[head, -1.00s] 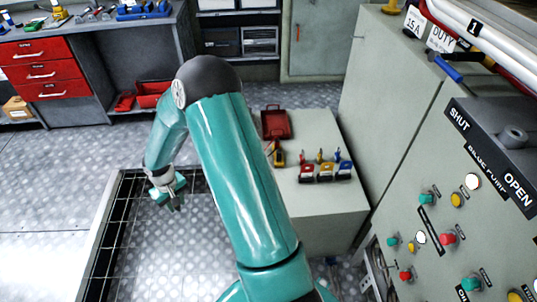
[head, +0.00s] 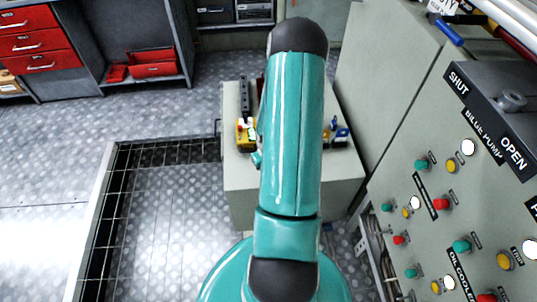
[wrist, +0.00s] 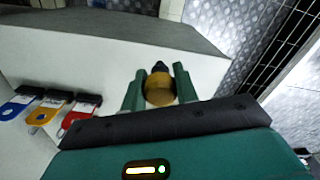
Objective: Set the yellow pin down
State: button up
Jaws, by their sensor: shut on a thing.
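In the wrist view my gripper (wrist: 159,84) has its two green fingers closed on the sides of the yellow pin (wrist: 160,93). The pin shows as a round, dull yellow body with a dark tip pointing away from the wrist. It is over the pale grey cabinet top (wrist: 80,62); I cannot tell whether it touches that surface. In the head view the cabinet top (head: 236,175) is partly covered by my arm. That arm hides most of my gripper and the pin there.
Blue (wrist: 14,108), yellow (wrist: 42,115) and red (wrist: 76,117) tagged items lie on the cabinet top. A yellow and black device (head: 245,135) sits near its left edge. A control panel (head: 450,210) stands at right. A railed floor opening (head: 115,210) lies left.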

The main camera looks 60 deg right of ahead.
jog(key=w+d+f, duration=0.4)
jog(key=f, duration=0.1)
jog(key=w+d+f, duration=0.2)
jog(key=shift+w+d+f, duration=0.25)
jog(key=shift+f, duration=0.05)
jog(key=shift+w+d+f, duration=0.1)
jog(key=shift+f, duration=1.55)
jog(key=shift+f, duration=0.15)
jog(key=o, duration=1)
jog(key=shift+o, duration=0.2)
